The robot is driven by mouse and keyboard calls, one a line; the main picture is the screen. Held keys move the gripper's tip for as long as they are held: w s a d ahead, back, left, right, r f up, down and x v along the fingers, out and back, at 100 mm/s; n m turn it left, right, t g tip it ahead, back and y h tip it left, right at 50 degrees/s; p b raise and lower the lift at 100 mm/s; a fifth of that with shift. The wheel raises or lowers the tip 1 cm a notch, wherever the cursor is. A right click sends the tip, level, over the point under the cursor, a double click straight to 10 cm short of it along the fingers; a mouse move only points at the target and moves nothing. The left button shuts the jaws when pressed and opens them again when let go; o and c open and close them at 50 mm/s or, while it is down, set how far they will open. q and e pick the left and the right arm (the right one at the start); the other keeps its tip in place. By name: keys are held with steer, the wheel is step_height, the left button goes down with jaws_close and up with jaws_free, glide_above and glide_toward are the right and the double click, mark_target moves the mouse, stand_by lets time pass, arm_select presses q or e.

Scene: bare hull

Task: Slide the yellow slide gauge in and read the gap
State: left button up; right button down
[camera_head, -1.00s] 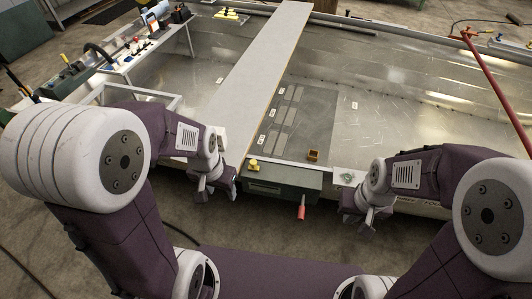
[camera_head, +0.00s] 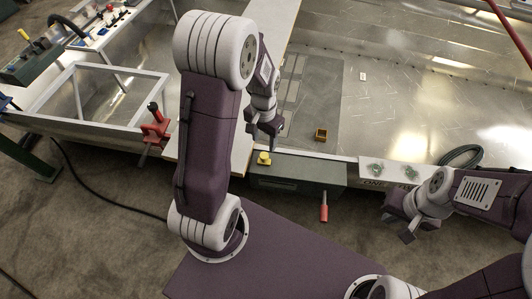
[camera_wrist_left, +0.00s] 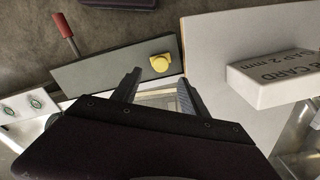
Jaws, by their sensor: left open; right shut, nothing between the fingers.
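A small yellow piece (camera_head: 264,158) sits at the left end of the top of a dark green box (camera_head: 300,185); it also shows as a rounded yellow knob in the left wrist view (camera_wrist_left: 160,63). A small hollow amber block (camera_head: 321,135) lies on the grey panel behind the box. I cannot tell for sure which of the two is the slide gauge. My left gripper (camera_head: 264,136) is open and empty just behind the yellow piece; its two fingers show in the left wrist view (camera_wrist_left: 158,95), apart from the knob. My right gripper (camera_head: 408,232) is shut and empty at the right.
A red handle (camera_head: 323,208) sticks out of the box's front. A white block with black lettering (camera_wrist_left: 275,75) shows near the left gripper. A coiled cable (camera_head: 460,156) lies at right.

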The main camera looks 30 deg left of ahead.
mark_target(264, 155)
arm_select(q)
step_height(264, 155, down, 8)
steer(key=shift+f+b, duration=0.1)
steer(key=shift+b, duration=1)
steer(key=shift+w+a+f, duration=0.1)
steer(key=shift+f, duration=0.25)
jaws_close()
